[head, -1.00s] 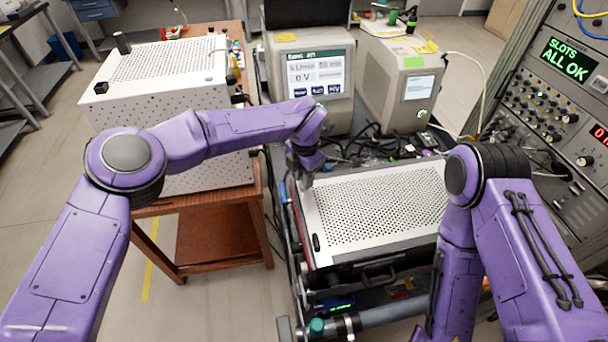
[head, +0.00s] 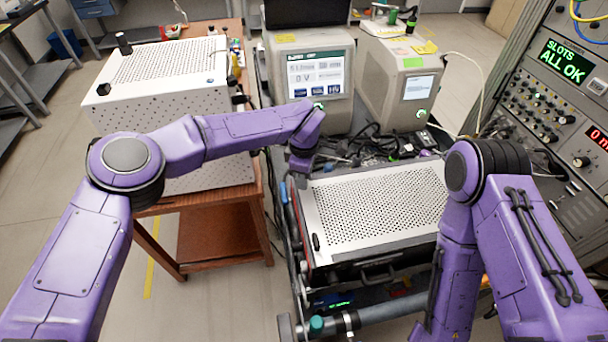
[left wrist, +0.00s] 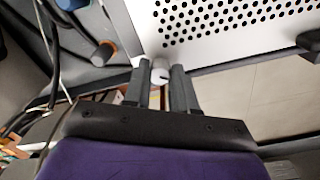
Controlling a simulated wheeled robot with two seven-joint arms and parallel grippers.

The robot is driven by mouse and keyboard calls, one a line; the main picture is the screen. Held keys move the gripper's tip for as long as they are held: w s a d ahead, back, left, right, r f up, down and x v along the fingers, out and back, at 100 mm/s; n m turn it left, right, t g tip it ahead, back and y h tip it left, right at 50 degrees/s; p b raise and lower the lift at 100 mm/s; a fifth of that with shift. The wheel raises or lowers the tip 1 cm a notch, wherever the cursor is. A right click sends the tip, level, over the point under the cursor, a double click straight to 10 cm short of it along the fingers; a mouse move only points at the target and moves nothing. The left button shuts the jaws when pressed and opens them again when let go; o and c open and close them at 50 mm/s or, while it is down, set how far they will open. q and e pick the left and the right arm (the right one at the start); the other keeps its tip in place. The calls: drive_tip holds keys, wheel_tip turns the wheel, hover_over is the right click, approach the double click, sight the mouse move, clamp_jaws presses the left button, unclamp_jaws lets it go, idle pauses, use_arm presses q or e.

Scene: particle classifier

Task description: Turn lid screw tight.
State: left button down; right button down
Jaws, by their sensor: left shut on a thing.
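The lid is a silver perforated panel (head: 378,200) on the black unit in the middle of the head view. Its corner also shows at the top of the left wrist view (left wrist: 235,22). My left gripper (left wrist: 161,82) is at the lid's back left corner. Its two black fingers are shut on a small light-grey slotted screw (left wrist: 160,70) at that corner. In the head view my left wrist (head: 303,158) hides the screw. My right arm hangs at the right of the lid, and its gripper is out of view.
Behind the lid lies a clutter of cables and small tools (head: 375,147). Two beige instruments (head: 310,75) stand beyond. A white perforated box (head: 160,85) sits on a wooden cart at the left. A rack panel (head: 560,110) reading "SLOTS ALL OK" stands at the right.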

use_arm(q)
drive_tip(key=m, duration=0.5)
drive_tip(key=shift+p, duration=0.3)
drive_tip(key=shift+m, duration=2.4)
drive_tip(key=c, duration=0.9)
unclamp_jaws()
drive_tip(key=shift+r, duration=0.25)
wheel_tip(320, 180, up, 10)
drive_tip(key=b, duration=0.3)
